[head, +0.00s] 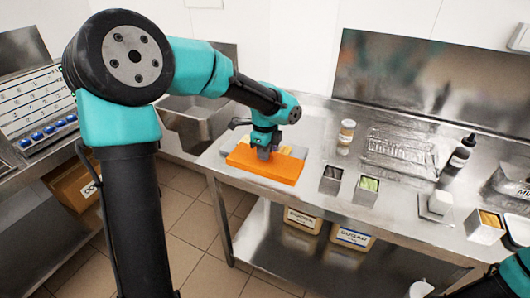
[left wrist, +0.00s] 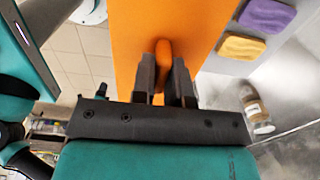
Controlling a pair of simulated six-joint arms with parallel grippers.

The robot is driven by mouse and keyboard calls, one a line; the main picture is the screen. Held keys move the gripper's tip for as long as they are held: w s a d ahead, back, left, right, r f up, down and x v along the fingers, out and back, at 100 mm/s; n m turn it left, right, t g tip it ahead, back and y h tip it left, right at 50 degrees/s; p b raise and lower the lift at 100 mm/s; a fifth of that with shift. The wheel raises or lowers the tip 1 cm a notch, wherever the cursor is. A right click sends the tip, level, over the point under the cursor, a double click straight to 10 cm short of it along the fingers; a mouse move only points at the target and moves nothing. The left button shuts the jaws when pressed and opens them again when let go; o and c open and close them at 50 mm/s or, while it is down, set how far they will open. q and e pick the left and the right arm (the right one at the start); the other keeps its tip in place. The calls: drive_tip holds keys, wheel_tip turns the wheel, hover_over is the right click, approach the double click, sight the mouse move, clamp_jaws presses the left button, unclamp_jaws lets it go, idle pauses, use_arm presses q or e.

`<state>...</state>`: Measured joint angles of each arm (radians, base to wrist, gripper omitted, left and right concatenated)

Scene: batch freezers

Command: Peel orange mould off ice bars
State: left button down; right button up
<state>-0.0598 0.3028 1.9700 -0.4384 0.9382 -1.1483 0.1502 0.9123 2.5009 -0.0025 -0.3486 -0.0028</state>
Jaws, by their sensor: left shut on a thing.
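The orange mould (head: 270,171) is a flat rectangular slab near the left front edge of the steel counter. My left gripper (head: 264,152) points down over it. In the left wrist view, the gripper fingers (left wrist: 164,78) are closed around a raised orange tab of the mould (left wrist: 205,25). A purple bar (left wrist: 268,17) and a yellow bar (left wrist: 241,47) lie beside the mould on a pale surface. Any bars under the mould are hidden. Only teal parts of my right arm show at the lower right; its gripper is out of sight.
Two small steel bins, one with green sticks (head: 368,184), stand right of the mould. A jar (head: 346,132), a wire rack (head: 398,150) and a dark bottle (head: 462,151) stand farther right. A sink (head: 198,120) is at the left.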

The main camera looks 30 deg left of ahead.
use_arm(q)
drive_tip(key=shift+r, duration=1.9)
drive_tip(key=shift+r, duration=2.4)
